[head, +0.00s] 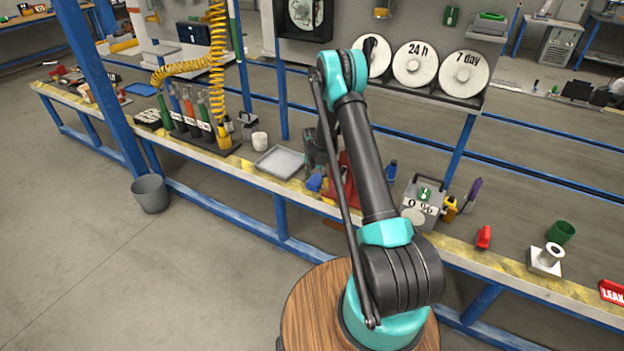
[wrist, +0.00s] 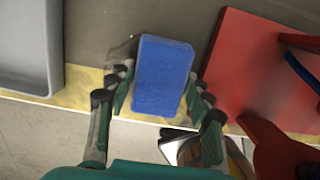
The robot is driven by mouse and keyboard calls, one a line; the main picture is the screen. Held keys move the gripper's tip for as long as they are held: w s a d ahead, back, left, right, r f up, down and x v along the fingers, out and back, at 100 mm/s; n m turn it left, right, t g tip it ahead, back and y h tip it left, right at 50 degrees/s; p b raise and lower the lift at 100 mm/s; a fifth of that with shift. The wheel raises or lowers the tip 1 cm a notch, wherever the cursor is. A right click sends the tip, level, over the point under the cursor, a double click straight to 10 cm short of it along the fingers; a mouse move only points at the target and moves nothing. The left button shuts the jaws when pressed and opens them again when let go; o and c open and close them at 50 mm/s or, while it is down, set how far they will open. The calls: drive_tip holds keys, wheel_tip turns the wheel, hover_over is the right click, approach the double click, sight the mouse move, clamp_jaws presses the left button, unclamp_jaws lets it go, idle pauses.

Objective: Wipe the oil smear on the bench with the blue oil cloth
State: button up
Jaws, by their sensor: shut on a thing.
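The blue oil cloth (wrist: 165,72) shows as a thick blue block in the wrist view, between the two fingers of my gripper (wrist: 160,88). My gripper is shut on it, over the bench's front edge strip. In the head view the cloth (head: 315,182) is a small blue patch just right of the grey tray, with my gripper (head: 316,172) above it, partly hidden by my arm. The bench (wrist: 100,25) has a dark top and a worn yellow front strip. I cannot make out the oil smear in either view.
A grey tray (wrist: 48,45) lies left of the cloth, and a red stand (wrist: 245,70) lies close on the right. Bottles (head: 188,115) and a white cup (head: 259,140) stand further left. A grey boxed gauge (head: 422,205) stands right of my arm. A bin (head: 150,194) is on the floor.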

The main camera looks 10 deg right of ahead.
drive_tip(key=shift+s+d, duration=0.25)
drive_tip(key=shift+d, duration=0.1)
drive_tip(key=shift+r, duration=3)
drive_tip(key=shift+r, duration=0.1)
drive_tip(key=shift+r, duration=1.4)
drive_tip(key=shift+f, duration=0.15)
drive_tip(key=shift+w+d+f, duration=0.1)
drive_tip(key=shift+w+f, duration=0.05)
drive_tip(key=shift+f, duration=3.2)
drive_tip(key=shift+f, duration=0.95)
